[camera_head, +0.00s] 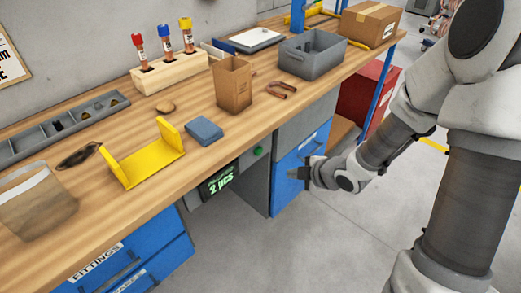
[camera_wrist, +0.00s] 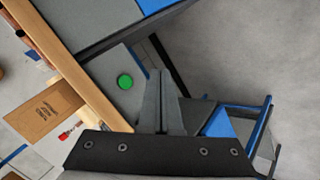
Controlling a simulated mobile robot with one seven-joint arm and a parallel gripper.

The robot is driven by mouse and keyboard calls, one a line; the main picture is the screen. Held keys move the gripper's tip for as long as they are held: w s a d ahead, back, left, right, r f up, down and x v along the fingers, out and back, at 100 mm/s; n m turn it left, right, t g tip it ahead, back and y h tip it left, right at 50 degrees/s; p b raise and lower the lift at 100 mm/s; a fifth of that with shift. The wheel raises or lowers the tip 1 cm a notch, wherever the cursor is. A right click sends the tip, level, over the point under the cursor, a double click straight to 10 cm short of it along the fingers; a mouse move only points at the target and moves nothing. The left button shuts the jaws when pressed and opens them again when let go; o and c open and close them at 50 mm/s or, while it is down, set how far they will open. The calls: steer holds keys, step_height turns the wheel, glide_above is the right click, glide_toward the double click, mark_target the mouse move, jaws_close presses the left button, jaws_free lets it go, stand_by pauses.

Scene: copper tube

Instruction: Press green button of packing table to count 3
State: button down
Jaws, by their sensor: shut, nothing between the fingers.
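The green button (camera_head: 258,151) is on a grey panel under the front edge of the packing table (camera_head: 150,199). In the wrist view the green button (camera_wrist: 125,82) is left of my fingertips, and a gap shows between them. A small display (camera_head: 218,180) left of the button reads "2 pcs" in green. My gripper (camera_head: 292,175) is shut and empty, in front of the table and to the right of and below the button. In the wrist view my gripper (camera_wrist: 161,74) shows its two fingers together.
On the table are a brown box (camera_head: 233,84), a grey bin (camera_head: 313,53), a blue block (camera_head: 204,131) and a yellow holder (camera_head: 148,157). Blue drawers (camera_head: 297,166) stand below, behind my gripper. The floor in front is clear.

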mark_target(259, 151)
steer(key=shift+w+a, duration=0.1)
steer(key=w+a+b, duration=0.1)
steer(key=w+a, duration=0.4)
steer(key=a, duration=0.1)
steer(key=shift+w+a, duration=0.15)
steer(key=shift+a, duration=0.2)
steer(key=shift+a, duration=0.1)
stand_by(1.9)
steer(key=shift+w+a+b, duration=0.2)
steer(key=shift+w+b, duration=0.05)
steer(key=shift+b, duration=0.05)
steer(key=shift+w+a, duration=0.35)
steer(key=shift+a, duration=0.1)
stand_by(0.8)
steer(key=shift+s+d, duration=0.6)
steer(key=shift+d, duration=0.15)
